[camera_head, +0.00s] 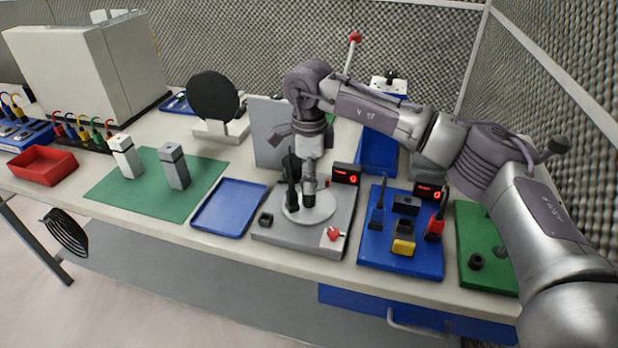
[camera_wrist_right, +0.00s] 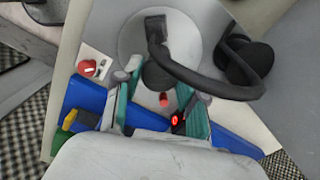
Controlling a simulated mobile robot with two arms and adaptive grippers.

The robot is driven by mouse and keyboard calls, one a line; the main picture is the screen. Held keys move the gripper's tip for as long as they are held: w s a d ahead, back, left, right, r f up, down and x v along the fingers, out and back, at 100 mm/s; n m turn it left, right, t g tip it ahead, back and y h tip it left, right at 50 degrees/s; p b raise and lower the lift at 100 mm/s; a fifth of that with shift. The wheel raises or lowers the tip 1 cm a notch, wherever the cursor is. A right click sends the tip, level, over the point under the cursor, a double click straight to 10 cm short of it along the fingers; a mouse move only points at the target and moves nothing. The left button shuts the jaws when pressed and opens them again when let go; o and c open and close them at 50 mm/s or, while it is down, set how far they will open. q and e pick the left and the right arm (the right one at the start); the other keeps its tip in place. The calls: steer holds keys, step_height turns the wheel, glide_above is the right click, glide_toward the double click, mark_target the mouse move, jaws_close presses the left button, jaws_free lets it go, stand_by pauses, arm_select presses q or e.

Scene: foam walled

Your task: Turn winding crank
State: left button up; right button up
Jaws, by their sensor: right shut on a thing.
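The winding unit has a grey base (camera_head: 270,232) with a pale round disc (camera_head: 318,212), a black upright piece and a red knob (camera_head: 333,234). My right gripper (camera_head: 309,188) points down over the disc from above. In the right wrist view its two fingers (camera_wrist_right: 162,95) sit either side of a dark, round crank knob (camera_wrist_right: 157,76), shut on it. The pale disc (camera_wrist_right: 132,38) lies beneath, with a black curved piece (camera_wrist_right: 205,82) close beside the fingers. The gripper partly hides the crank in the head view. My left gripper is not in view.
A blue tray (camera_head: 228,208) and green mat (camera_head: 155,203) lie to the left. A blue board (camera_head: 400,262) with small fixtures and a green board (camera_head: 486,268) lie to the right. A grey upright panel (camera_head: 266,135) stands close behind the unit.

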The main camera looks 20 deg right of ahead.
steer(key=shift+w+r+n+b, duration=0.15)
steer(key=shift+n+b, duration=0.25)
steer(key=shift+n, duration=3)
steer(key=shift+n+b, duration=0.5)
steer(key=shift+n, duration=9.4)
steer(key=shift+n, duration=0.6)
steer(key=o, duration=1.1)
steer(key=shift+o, duration=0.2)
